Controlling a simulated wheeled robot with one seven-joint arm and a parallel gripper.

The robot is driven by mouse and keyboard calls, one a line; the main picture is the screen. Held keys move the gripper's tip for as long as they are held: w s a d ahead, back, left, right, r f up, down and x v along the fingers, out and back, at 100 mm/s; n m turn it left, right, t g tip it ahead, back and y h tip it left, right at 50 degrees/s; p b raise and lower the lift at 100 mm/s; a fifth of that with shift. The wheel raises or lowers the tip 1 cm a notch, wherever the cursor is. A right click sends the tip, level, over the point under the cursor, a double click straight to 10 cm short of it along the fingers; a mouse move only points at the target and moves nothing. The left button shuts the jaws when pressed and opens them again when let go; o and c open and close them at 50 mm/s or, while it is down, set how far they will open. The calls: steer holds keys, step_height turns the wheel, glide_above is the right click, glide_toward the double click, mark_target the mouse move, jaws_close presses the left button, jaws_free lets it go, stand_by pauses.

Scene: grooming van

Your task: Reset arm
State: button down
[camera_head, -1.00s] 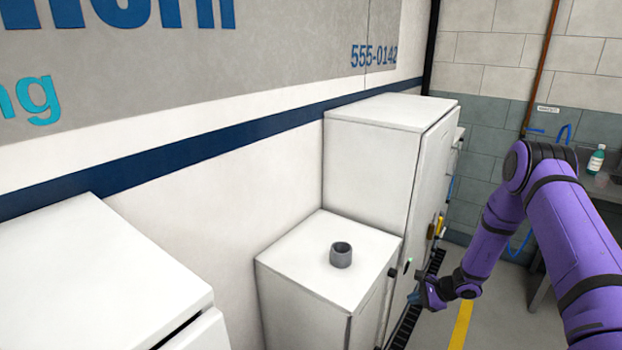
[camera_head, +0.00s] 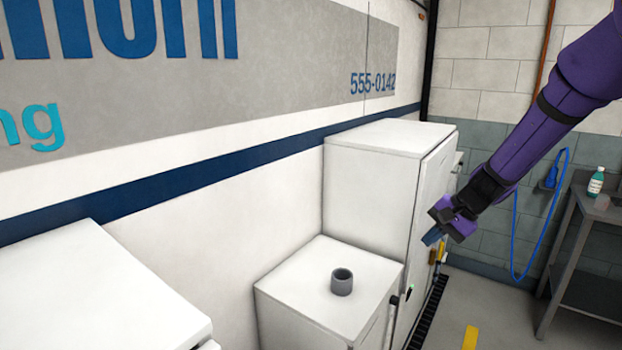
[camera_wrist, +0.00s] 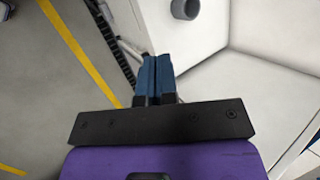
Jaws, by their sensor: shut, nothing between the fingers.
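My gripper (camera_head: 433,236) is at the end of my purple arm, in front of the tall white cabinet in the head view. It also shows in the wrist view (camera_wrist: 155,60), where its two blue fingers lie side by side, shut and empty. It hangs in the air above and to the right of the low white cabinet. Whether it touches the tall cabinet's front is hard to tell, but no contact shows.
A grey cup (camera_head: 342,282) stands on the low white cabinet (camera_head: 300,290). The tall white cabinet (camera_head: 375,185) stands behind it. A metal table (camera_head: 590,205) with a green bottle (camera_head: 596,182) is at the right. A blue hose (camera_head: 515,235) hangs on the wall. Floor between is clear.

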steer(key=s+r+n+h, duration=0.3)
steer(key=s+r+n, duration=0.1)
steer(key=s+r, duration=1)
steer(key=s+d+r+n+t+h, duration=0.1)
steer(key=s+h, duration=0.1)
steer(key=s, duration=0.6)
steer(key=s+d+r+n+t+h, duration=0.1)
steer(key=s+r+n+t, duration=0.1)
steer(key=s, duration=0.7)
steer(key=shift+s+d+r+n+h, duration=0.25)
steer(key=shift+s+d+n+h, duration=0.05)
steer(key=shift+d+h, duration=0.1)
